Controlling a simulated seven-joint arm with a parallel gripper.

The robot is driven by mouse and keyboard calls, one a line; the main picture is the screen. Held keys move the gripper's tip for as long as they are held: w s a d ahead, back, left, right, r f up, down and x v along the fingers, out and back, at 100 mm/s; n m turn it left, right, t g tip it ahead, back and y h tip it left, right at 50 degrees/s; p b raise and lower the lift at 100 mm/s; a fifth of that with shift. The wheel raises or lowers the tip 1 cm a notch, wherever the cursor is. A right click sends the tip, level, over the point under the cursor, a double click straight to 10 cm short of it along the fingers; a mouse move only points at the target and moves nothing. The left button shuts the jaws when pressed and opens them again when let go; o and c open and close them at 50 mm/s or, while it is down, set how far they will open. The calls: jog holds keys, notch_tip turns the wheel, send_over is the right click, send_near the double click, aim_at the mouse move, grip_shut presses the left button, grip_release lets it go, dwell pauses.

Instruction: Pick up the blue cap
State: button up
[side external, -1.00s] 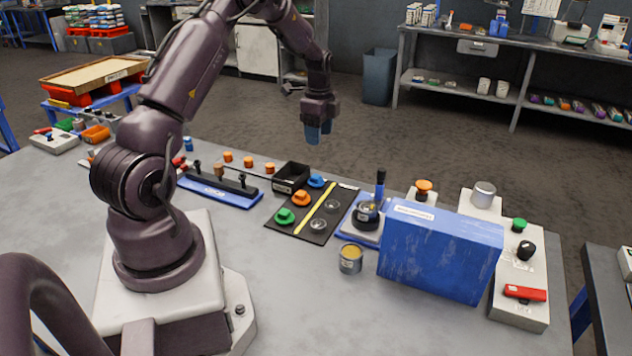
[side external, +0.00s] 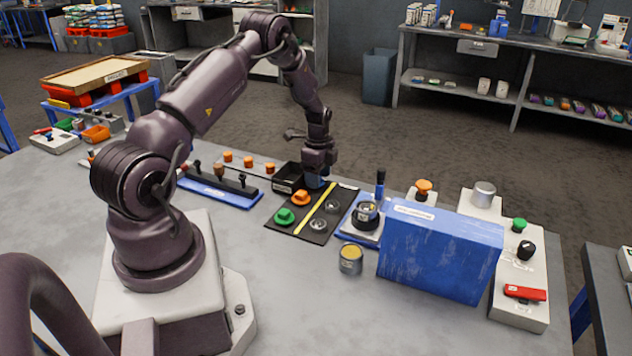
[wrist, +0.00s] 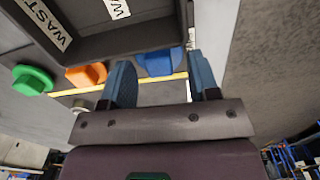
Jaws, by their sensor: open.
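The blue cap (wrist: 156,62) shows in the wrist view beyond my fingertips, in the gap between them. It is the end cap of a row with the orange cap (side external: 301,198) and the green cap (side external: 284,216) on a black mat (side external: 292,235). In the side view my gripper (side external: 316,181) is low over the far end of that row and hides the blue cap. In the wrist view my gripper (wrist: 163,80) is open, with its two blue fingers apart and nothing held. I cannot tell whether either finger touches the cap.
A black waste bin (side external: 288,178) stands close to the left of my gripper. A yellow strip (side external: 311,211) divides the mat, with round clear recesses to its right. A tin (side external: 350,259) and a large blue box (side external: 440,252) stand farther right.

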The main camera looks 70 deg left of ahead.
jog(key=c, duration=0.6)
jog(key=shift+o, duration=0.2)
